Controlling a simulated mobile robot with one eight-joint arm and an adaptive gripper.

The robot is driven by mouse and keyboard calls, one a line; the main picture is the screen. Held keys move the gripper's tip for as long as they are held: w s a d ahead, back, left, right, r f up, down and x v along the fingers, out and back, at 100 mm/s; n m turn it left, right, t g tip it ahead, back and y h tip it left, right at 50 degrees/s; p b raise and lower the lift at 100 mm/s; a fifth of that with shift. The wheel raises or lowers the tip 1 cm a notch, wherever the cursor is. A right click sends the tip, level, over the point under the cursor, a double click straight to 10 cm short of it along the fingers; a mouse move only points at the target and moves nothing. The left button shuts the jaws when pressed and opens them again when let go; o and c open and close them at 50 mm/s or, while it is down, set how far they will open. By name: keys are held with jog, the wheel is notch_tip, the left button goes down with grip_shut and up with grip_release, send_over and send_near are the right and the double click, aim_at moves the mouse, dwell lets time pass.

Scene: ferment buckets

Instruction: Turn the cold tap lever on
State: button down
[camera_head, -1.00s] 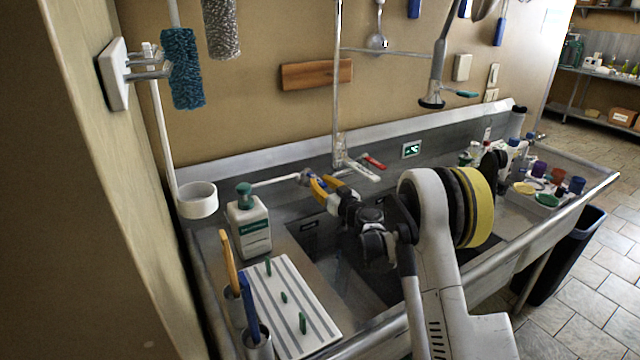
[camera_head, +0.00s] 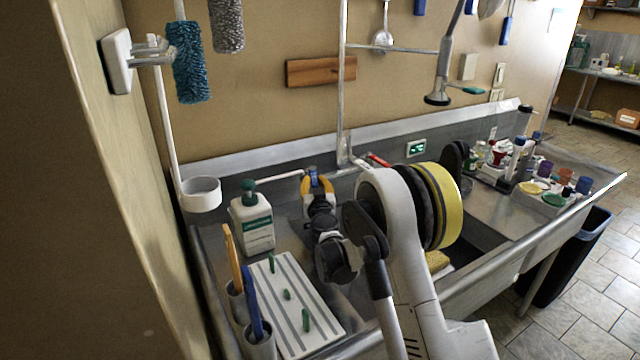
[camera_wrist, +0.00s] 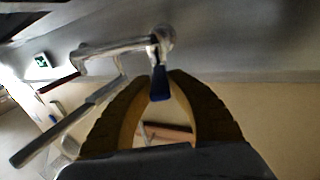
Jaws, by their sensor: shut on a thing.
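The cold tap lever (camera_head: 313,176) has a blue end and sits at the back of the sink, by the wall. My gripper (camera_head: 316,184), with yellow-lined fingers, comes at it from the front. In the wrist view the blue lever (camera_wrist: 159,84) lies between the two fingertips (camera_wrist: 161,76), which are closed on it. The lever joins a metal tap fitting (camera_wrist: 118,46). A red lever (camera_head: 378,160) is to the right, apart from my gripper. My arm hides part of the basin and the tap's lower parts.
A soap bottle (camera_head: 252,222) stands close left of my gripper. A striped drying board (camera_head: 296,318) with green pegs lies in front. A vertical pipe (camera_head: 341,85) rises behind the taps. Bottles and jars crowd the right side.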

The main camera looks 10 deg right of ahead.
jog(key=shift+w+a+m+g+h, duration=0.15)
jog(key=shift+a+m+h, duration=0.3)
jog(key=shift+h, duration=0.3)
jog(key=shift+w+a+m+g+h, duration=0.1)
jog(key=shift+a+m+g+h, duration=0.15)
jog(key=shift+m+h, duration=0.45)
jog(key=shift+w+a+m+g+h, duration=0.1)
jog(key=shift+a+m+h, duration=0.25)
jog(key=shift+h, duration=0.5)
jog(key=c, duration=1.3)
grip_release()
jog(key=shift+o, duration=0.2)
jog(key=shift+s, duration=0.1)
jog(key=v, duration=1.2)
